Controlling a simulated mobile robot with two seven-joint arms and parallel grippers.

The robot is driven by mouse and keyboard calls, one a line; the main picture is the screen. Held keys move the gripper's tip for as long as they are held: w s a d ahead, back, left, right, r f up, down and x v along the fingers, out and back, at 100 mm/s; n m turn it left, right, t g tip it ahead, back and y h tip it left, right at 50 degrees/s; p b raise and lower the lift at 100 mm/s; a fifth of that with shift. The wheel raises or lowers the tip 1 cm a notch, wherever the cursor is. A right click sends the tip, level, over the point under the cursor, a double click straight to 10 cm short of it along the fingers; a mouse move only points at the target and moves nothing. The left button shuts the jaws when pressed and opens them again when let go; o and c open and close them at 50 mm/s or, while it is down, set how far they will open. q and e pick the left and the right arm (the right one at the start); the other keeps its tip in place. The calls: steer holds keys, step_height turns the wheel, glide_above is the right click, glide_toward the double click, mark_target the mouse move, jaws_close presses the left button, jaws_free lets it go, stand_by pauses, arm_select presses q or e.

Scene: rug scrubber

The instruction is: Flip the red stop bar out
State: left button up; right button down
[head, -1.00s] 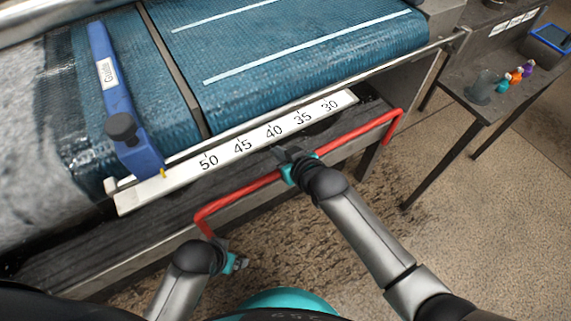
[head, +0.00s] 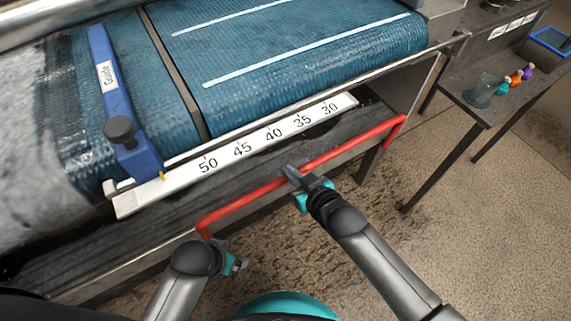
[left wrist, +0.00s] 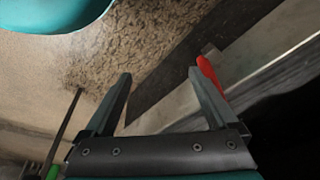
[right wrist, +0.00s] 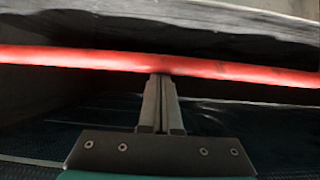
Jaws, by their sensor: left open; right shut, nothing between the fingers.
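The red stop bar (head: 348,148) is a long bent rod along the front of the machine, below the white ruler. Its two short ends bend down toward the front rail. My right gripper (head: 287,170) is shut and empty at the middle of the bar, its fingers across the rod. In the right wrist view the shut fingertips (right wrist: 161,76) meet the rod's edge; I cannot tell whether they press on it. My left gripper (head: 240,264) is low, near the bar's left end. In the left wrist view it is open and empty (left wrist: 160,75), with a red piece of the bar (left wrist: 208,72) beside one finger.
A dark table (head: 480,105) with a glass and small bottles stands at the right. The floor (head: 480,220) is open in front.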

arm_select(q)
step_height(320, 180, down, 5)
steer(key=s+a+p, duration=0.1)
steer(key=s+p, duration=0.1)
steer(key=s, duration=0.1)
steer(key=shift+g, duration=0.4)
arm_select(e)
steer(key=s, duration=0.1)
steer(key=s+d+f, duration=0.1)
steer(key=s+d, duration=0.1)
steer(key=shift+s+d+f, duration=0.25)
steer(key=shift+f, duration=0.1)
arm_select(q)
steer(key=shift+f, duration=0.1)
steer(key=shift+w, duration=0.1)
arm_select(e)
step_height(320, 180, up, 4)
steer(key=w+a+f+p, duration=0.1)
steer(key=w+a+p, duration=0.1)
steer(key=w+p, duration=0.1)
arm_select(q)
steer(key=s+a+f+p, duration=0.3)
steer(key=s+a+f, duration=0.3)
steer(key=s+a, duration=0.2)
steer(key=shift+a+y, duration=0.3)
steer(key=shift+y, duration=0.1)
arm_select(e)
steer(key=v, duration=0.9)
steer(key=shift+s+d+f, duration=0.2)
steer(key=shift+s, duration=0.15)
